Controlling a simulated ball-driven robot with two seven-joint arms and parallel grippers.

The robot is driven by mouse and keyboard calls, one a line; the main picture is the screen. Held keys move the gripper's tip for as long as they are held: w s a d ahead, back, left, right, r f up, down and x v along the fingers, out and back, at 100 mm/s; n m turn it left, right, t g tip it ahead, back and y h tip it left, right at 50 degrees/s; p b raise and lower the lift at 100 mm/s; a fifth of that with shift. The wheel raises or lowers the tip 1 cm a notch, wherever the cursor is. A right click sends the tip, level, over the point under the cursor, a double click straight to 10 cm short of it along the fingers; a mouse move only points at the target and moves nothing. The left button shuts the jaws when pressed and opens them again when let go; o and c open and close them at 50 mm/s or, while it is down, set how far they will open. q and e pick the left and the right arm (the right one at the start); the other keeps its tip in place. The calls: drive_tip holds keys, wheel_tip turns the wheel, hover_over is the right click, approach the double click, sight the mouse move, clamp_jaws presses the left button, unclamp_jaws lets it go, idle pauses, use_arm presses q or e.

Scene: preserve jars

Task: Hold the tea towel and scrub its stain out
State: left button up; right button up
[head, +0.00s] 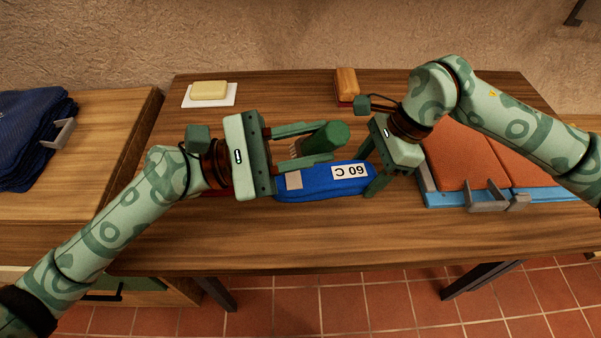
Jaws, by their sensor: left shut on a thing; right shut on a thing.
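The tea towel appears to be the folded blue cloth (318,185) at the middle of the wooden table. It bears a white label reading "60 C", upside down, and a pale brownish square patch (293,180) near its left end. My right gripper (378,180) is shut on the towel's right end. My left gripper (318,142) is shut on a green, rounded brush (326,136) with brown bristles on its left side. The brush is above the towel's far edge; whether it touches the cloth I cannot tell. The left gripper's fingers partly hide it.
Yellow soap (209,89) lies on a white dish (188,102) at the back left. A wooden-and-red block (346,86) stands at the back. Dark blue cloths (30,135) lie on the left counter. The table's front is clear.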

drive_tip(key=shift+f, duration=0.1)
drive_tip(key=o, duration=1.4)
drive_tip(key=v, duration=1.2)
drive_tip(key=shift+w, duration=0.1)
drive_tip(key=shift+f, duration=0.1)
